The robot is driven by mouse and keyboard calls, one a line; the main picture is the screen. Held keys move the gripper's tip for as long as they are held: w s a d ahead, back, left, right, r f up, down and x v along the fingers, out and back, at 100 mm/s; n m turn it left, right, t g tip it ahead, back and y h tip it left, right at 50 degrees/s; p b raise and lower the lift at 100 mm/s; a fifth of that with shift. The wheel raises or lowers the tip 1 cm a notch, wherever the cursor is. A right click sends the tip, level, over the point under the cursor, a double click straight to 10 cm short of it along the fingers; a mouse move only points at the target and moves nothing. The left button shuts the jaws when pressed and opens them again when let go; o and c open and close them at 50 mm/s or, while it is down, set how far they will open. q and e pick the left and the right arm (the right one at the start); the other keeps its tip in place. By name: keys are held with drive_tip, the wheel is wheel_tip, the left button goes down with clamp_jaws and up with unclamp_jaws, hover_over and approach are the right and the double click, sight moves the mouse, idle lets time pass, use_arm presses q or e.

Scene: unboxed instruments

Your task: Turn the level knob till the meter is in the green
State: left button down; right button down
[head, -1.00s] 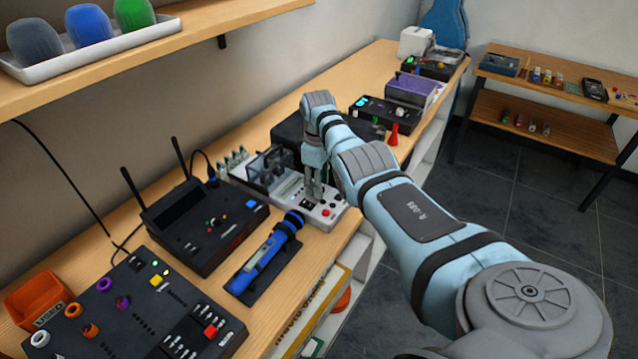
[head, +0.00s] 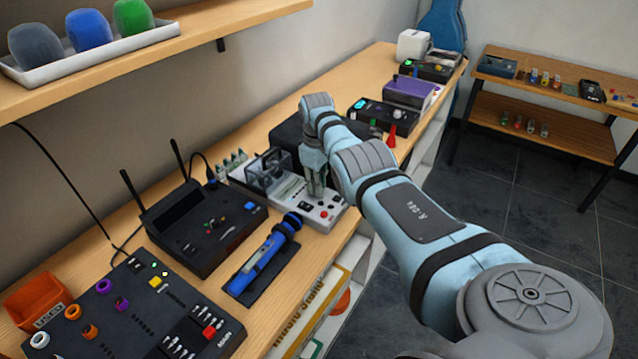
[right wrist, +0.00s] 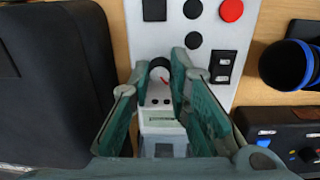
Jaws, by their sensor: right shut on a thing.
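The pale grey instrument (head: 284,192) with a red button and black controls lies on the wooden bench in the head view. Its panel (right wrist: 183,12) also shows in the right wrist view. My right gripper (head: 316,194) points down onto it. In the right wrist view my right gripper (right wrist: 163,72) is shut on a small round knob (right wrist: 160,74) with a red mark, between the fingertips. A small greenish display (right wrist: 160,121) shows between the fingers, too small to read. I cannot make out a green zone or a needle. My left gripper is out of view.
A black case (right wrist: 50,85) lies close beside the instrument. A blue microphone (head: 264,256) lies on a black stand in front, and a black receiver (head: 205,225) with antennas stands to the left. The bench's front edge is close to the instrument.

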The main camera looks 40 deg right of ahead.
drive_tip(key=m, duration=0.3)
drive_tip(key=shift+b, duration=0.3)
drive_tip(key=shift+w+m+b, duration=0.1)
drive_tip(key=shift+m+b, duration=0.85)
drive_tip(key=shift+m, duration=1.35)
drive_tip(key=c, duration=1.5)
unclamp_jaws()
drive_tip(key=shift+w, duration=0.1)
drive_tip(key=shift+r, duration=0.3)
drive_tip(key=r, duration=1.1)
drive_tip(key=shift+a+r, duration=0.2)
